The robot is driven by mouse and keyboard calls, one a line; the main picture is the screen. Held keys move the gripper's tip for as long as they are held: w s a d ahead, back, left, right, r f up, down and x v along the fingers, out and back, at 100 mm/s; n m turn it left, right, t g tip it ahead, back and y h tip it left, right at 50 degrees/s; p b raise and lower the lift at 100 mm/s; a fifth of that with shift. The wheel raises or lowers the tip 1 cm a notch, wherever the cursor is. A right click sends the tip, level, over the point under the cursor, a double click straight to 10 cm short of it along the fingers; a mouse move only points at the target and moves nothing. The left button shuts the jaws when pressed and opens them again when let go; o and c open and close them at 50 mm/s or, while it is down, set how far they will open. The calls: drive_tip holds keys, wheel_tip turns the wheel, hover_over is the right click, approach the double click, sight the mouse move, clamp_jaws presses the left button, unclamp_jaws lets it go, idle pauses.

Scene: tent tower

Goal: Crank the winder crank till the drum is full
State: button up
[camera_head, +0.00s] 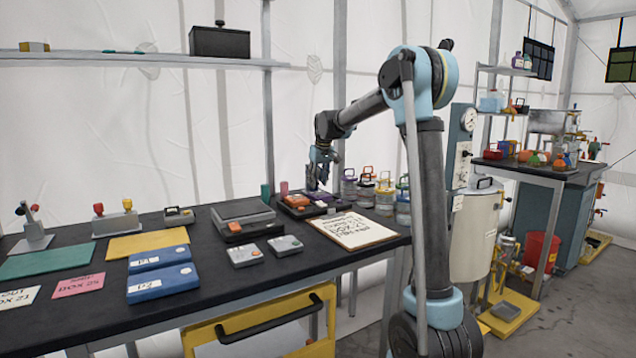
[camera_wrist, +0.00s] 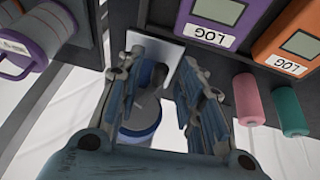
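My gripper (camera_head: 322,178) is low over the back of the dark bench, near a black tray. In the wrist view my gripper (camera_wrist: 163,92) has its two fingers spread apart. A short dark upright piece (camera_wrist: 159,75) shows between the fingers, against a small white plate (camera_wrist: 158,53). It may be the winder crank's handle, but I cannot tell, nor whether the fingers touch it. A purple-rimmed pale spool (camera_wrist: 27,40), perhaps the drum, is at the upper left; how full it is cannot be told. A grey, blue-banded cylinder (camera_wrist: 139,120) shows beyond the fingers, partly hidden.
A purple log box (camera_wrist: 212,20) and an orange one (camera_wrist: 292,42) lie close by. Pink (camera_wrist: 249,98) and teal (camera_wrist: 286,105) cylinders stand beside them. Banded canisters (camera_head: 384,195) crowd right of my gripper. A clipboard (camera_head: 352,230) lies in front.

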drive_tip(key=shift+f, duration=0.1)
clamp_jaws()
drive_tip(key=shift+w+y, duration=0.1)
drive_tip(key=shift+y, duration=0.2)
drive_tip(key=g+y, duration=0.2)
drive_tip(key=shift+r+m+y, duration=0.4)
drive_tip(key=g+y, duration=0.1)
drive_tip(key=y, duration=0.1)
drive_tip(key=m+g+y, duration=0.1)
drive_tip(key=shift+r+y, duration=0.4)
drive_tip(key=g+y, duration=0.1)
drive_tip(key=y, duration=0.1)
drive_tip(key=m+g+y, duration=0.1)
drive_tip(key=shift+w+d+r+y, duration=0.1)
drive_tip(key=shift+w+r+y, duration=0.05)
drive_tip(key=shift+r+y, duration=0.25)
drive_tip(key=shift+w+d+r+m+g+y, duration=0.15)
drive_tip(key=shift+m+g+y, duration=0.2)
drive_tip(key=shift+y, duration=0.45)
drive_tip(key=shift+s+d+r+m+g+y, duration=0.1)
drive_tip(key=shift+m+g+y, duration=0.2)
drive_tip(key=shift+y, duration=0.5)
